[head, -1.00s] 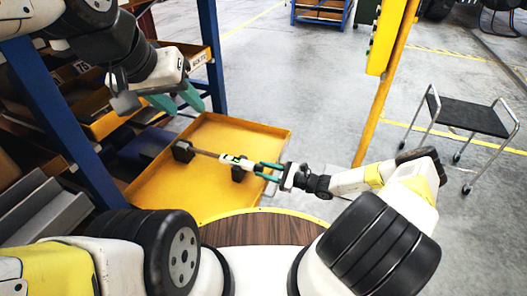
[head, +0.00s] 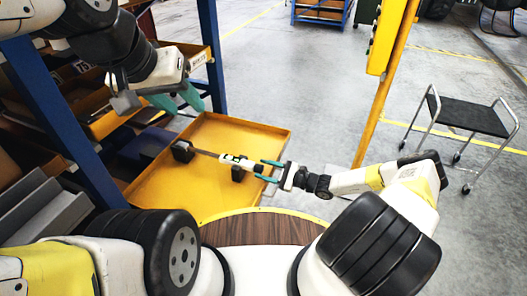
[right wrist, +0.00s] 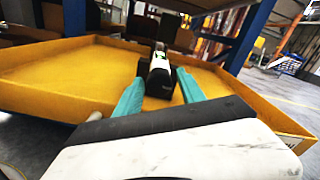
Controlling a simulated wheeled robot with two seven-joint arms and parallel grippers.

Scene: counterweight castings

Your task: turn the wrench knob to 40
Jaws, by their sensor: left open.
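A wrench with a white and black handle (head: 238,161) and a dark shaft lies across two black supports, one support (head: 182,151) at its far end, in a yellow tray. In the right wrist view its black knob end (right wrist: 160,80) faces me. My right gripper (head: 269,171) has teal fingers that point at this end. In the right wrist view its fingers (right wrist: 160,98) stand apart on either side of the knob, with gaps visible. The scale marks are too small to read. My left gripper (head: 180,100) is open and empty, above and behind the tray's left side.
The yellow tray (head: 160,195) has raised rims around the wrench. A blue rack post (head: 210,55) stands behind it, and shelves with bins are at left. A yellow post (head: 380,100) and a black cart (head: 465,112) stand to the right over open floor.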

